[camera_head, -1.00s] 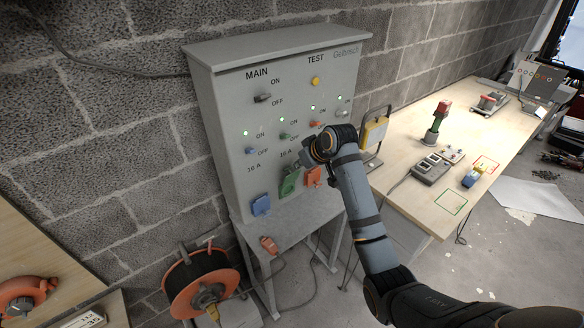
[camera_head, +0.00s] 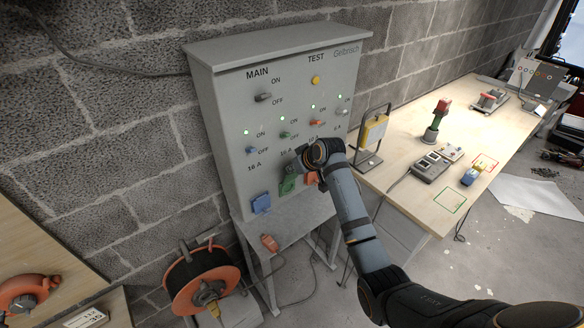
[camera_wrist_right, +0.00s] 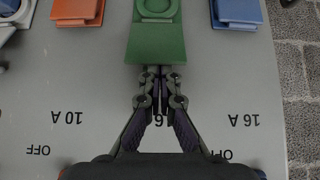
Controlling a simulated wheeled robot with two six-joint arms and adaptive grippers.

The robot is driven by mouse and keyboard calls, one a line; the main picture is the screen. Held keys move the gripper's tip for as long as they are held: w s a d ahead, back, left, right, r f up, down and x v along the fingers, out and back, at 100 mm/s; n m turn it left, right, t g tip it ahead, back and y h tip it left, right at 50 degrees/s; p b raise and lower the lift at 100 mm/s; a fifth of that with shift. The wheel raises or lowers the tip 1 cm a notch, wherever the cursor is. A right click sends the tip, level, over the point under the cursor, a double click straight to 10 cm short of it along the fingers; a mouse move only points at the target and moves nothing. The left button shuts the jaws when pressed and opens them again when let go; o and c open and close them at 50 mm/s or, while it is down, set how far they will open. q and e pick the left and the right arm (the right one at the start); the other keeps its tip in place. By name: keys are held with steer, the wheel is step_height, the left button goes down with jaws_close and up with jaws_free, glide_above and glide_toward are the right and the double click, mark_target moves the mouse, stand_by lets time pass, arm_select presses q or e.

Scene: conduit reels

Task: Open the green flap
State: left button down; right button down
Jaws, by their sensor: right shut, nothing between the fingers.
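The green flap (camera_head: 287,186) is on the front of the grey electrical cabinet, between a blue flap and an orange flap. It also shows in the right wrist view (camera_wrist_right: 156,42), closed as far as I can tell, at the top middle. My right gripper (camera_head: 299,158) is in front of the cabinet panel just above the green flap. In the right wrist view its shut, empty fingertips (camera_wrist_right: 161,72) are at the edge of the green flap; I cannot tell whether they touch it. The wrist partly hides the panel around the flap. My left gripper is not in view.
The cabinet (camera_head: 225,130) carries a blue flap (camera_head: 261,204), an orange flap (camera_head: 312,178), switches and lamps. An orange plug (camera_head: 269,243) lies on the shelf below. A cable reel (camera_head: 203,283) stands on the floor. A workbench (camera_head: 400,195) with several devices is at the right.

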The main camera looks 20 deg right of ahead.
mark_target(292, 176)
steer(key=shift+s+d+f+t+y+b, duration=0.3)
steer(key=shift+s+f+t+b, duration=0.3)
steer(key=shift+s+t, duration=0.15)
steer(key=s+t+b, duration=0.1)
steer(key=f+t+y+b, duration=0.1)
steer(key=t+b, duration=0.1)
steer(key=shift+s+d, duration=0.35)
steer(key=shift+s, duration=0.25)
steer(key=shift+s+d+f, duration=0.1)
steer(key=shift+s+f, duration=0.05)
